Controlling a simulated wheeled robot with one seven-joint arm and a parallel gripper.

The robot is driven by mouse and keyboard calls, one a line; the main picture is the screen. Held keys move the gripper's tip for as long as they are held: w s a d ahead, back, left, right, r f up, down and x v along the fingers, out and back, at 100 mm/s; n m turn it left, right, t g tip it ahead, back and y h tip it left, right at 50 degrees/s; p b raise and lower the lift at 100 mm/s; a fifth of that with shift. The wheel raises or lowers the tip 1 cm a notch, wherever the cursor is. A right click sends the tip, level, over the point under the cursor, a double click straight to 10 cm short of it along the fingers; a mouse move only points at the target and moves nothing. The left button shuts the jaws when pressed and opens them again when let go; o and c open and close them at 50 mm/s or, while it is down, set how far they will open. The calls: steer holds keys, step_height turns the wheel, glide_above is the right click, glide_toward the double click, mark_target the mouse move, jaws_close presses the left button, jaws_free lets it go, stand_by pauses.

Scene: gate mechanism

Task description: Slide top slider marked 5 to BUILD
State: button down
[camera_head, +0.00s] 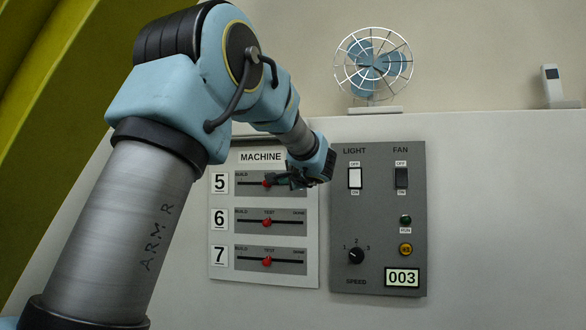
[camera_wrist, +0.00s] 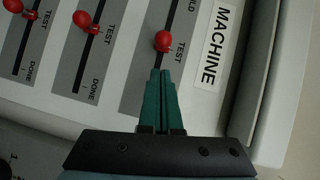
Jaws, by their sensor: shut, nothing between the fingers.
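The top slider, beside the label 5 (camera_head: 219,183), has a red knob (camera_head: 267,183) near the middle of its track, at TEST. The same red knob shows in the wrist view (camera_wrist: 162,41), with BUILD partly visible above it. My gripper (camera_head: 275,181) is at this slider, on the right side of the knob, and partly hides the right of its track. In the wrist view my gripper (camera_wrist: 161,72) has its green fingers shut together and empty, tips just below the knob. I cannot tell whether they touch it.
Sliders 6 (camera_head: 267,222) and 7 (camera_head: 267,261) sit below, their red knobs near TEST. A grey panel (camera_head: 378,275) with light and fan switches and a speed dial stands to the right. A fan (camera_head: 373,63) stands on the ledge above.

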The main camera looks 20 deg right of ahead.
steer(key=shift+w+a+f+p, duration=0.1)
steer(key=shift+w+a+p, duration=0.1)
steer(key=shift+w+a, duration=0.3)
steer(key=shift+w+a+f+p, duration=0.15)
steer(key=shift+w+a, duration=0.1)
steer(key=shift+a, duration=0.35)
steer(key=shift+w+a+r+b, duration=0.1)
steer(key=shift+w+a+b, duration=0.7)
steer(key=shift+a+b, duration=0.6)
steer(key=shift+w+a+f+b, duration=0.1)
steer(key=shift+w+a+b, duration=0.9)
steer(key=shift+a, duration=0.65)
steer(key=shift+w+a+r+b, duration=0.1)
steer(key=shift+w+a+b, duration=0.55)
steer(key=shift+a+b, duration=0.8)
steer(key=shift+a, duration=0.1)
